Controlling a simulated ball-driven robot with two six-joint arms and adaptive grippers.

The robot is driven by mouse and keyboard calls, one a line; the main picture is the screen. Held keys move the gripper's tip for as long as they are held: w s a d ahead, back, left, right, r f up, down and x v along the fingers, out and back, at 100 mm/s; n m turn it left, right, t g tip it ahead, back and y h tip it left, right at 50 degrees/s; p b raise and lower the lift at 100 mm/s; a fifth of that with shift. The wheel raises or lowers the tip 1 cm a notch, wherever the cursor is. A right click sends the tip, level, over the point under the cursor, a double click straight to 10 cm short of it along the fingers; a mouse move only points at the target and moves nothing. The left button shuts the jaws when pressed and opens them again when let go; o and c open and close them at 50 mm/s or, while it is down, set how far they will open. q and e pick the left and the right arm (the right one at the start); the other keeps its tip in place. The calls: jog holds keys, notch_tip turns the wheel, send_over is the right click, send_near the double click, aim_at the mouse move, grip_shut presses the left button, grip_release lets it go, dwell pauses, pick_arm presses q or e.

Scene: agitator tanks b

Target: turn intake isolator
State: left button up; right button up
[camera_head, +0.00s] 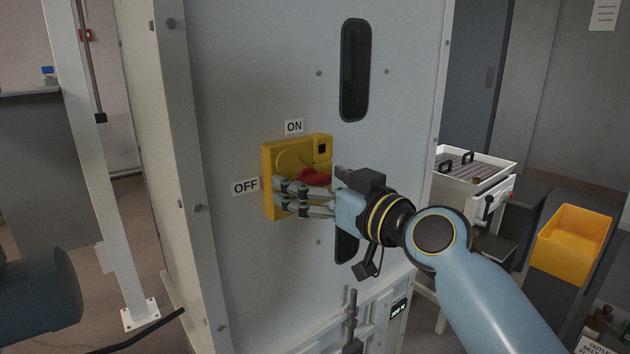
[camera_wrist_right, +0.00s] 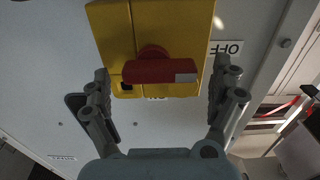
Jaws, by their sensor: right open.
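The intake isolator is a yellow box (camera_head: 270,190) on a pale cabinet panel, with a red handle (camera_head: 314,176) partly hidden by my right gripper (camera_head: 281,194). An ON label (camera_head: 294,127) is above the box and an OFF label (camera_head: 245,186) is at its left. In the right wrist view the red handle (camera_wrist_right: 150,71) lies across the yellow box (camera_wrist_right: 110,25), its pale-marked end towards the OFF label (camera_wrist_right: 232,47). My right gripper's open fingers (camera_wrist_right: 160,72) stand beyond the two ends of the handle, apart from it. My left gripper is out of view.
The grey-white cabinet (camera_head: 240,70) has dark slots, and a latch rod (camera_head: 352,315) low down. At right stand a white unit with a grated top (camera_head: 470,165) and a yellow bin (camera_head: 572,245). A white post (camera_head: 100,160) stands at left.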

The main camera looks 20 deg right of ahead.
jog(key=c, duration=1.2)
jog(key=shift+o, duration=0.2)
jog(key=shift+m, duration=0.4)
jog(key=m+p, duration=0.1)
jog(key=m, duration=0.2)
jog(key=shift+d+r+m, duration=0.1)
jog(key=shift+m, duration=0.2)
jog(key=m+p, duration=0.1)
jog(key=m, duration=0.1)
jog(key=m+p, duration=0.1)
jog(key=m, duration=0.1)
jog(key=shift+w+d+r+m, duration=0.1)
jog(key=shift+d+m, duration=0.05)
jog(key=shift+m, duration=0.15)
jog(key=m+p, duration=0.1)
jog(key=m, duration=0.4)
jog(key=shift+d+p, duration=0.15)
jog(key=shift+p, duration=0.15)
jog(key=shift+w+d+m+p, duration=0.1)
jog(key=shift+m+p, duration=0.45)
jog(key=shift+m, duration=1.45)
jog(key=shift+f, duration=0.2)
